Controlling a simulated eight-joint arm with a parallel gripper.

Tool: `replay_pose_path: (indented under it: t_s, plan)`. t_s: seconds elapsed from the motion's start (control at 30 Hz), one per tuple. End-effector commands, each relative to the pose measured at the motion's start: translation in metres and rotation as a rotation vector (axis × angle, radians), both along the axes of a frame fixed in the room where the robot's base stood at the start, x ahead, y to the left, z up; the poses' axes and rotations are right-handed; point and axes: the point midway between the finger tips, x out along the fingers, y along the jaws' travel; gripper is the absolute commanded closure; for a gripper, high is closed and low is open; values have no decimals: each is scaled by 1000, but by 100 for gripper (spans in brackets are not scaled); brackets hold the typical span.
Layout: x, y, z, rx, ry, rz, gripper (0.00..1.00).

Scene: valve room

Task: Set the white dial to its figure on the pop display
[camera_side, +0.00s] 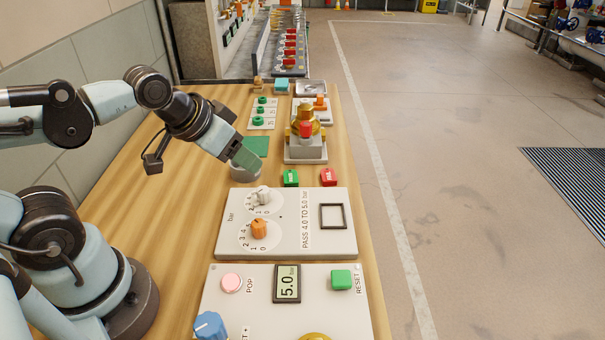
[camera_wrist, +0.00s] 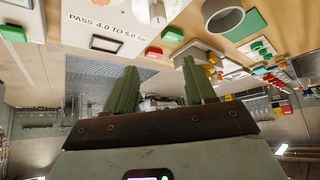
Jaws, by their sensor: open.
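The white dial (camera_side: 262,194) is on the grey-white panel, above an orange dial (camera_side: 259,229); its pointer setting is too small to read. In the wrist view a white knob (camera_wrist: 152,12) shows at the top edge. The pop display (camera_side: 287,284) reads 5.0 on the nearer panel, between the pink POP button (camera_side: 231,283) and the green RESET button (camera_side: 341,279). My gripper (camera_side: 247,156) is open and empty beyond the white dial, apart from it, with green fingers. Its fingers also show in the wrist view (camera_wrist: 158,80).
A grey cylinder (camera_side: 243,170) stands by my fingertips in the side view. Green (camera_side: 290,178) and red (camera_side: 328,177) blocks lie behind the dial panel (camera_side: 285,245), which has an empty black square frame (camera_side: 333,216). A brass valve (camera_side: 305,127) stands farther back. A blue knob (camera_side: 209,326) is in front.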

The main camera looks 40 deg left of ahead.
Motion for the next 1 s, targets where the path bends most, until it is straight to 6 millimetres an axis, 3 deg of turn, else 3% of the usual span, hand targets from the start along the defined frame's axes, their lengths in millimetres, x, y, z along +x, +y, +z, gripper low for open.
replay_pose_path:
  t_s: [0.37,0.8,1.0]
  plan:
    - [4,1,4,37,54,-53,45]
    - [39,4,16,216,475,-570,45]
    - [47,6,15,224,577,-731,45]
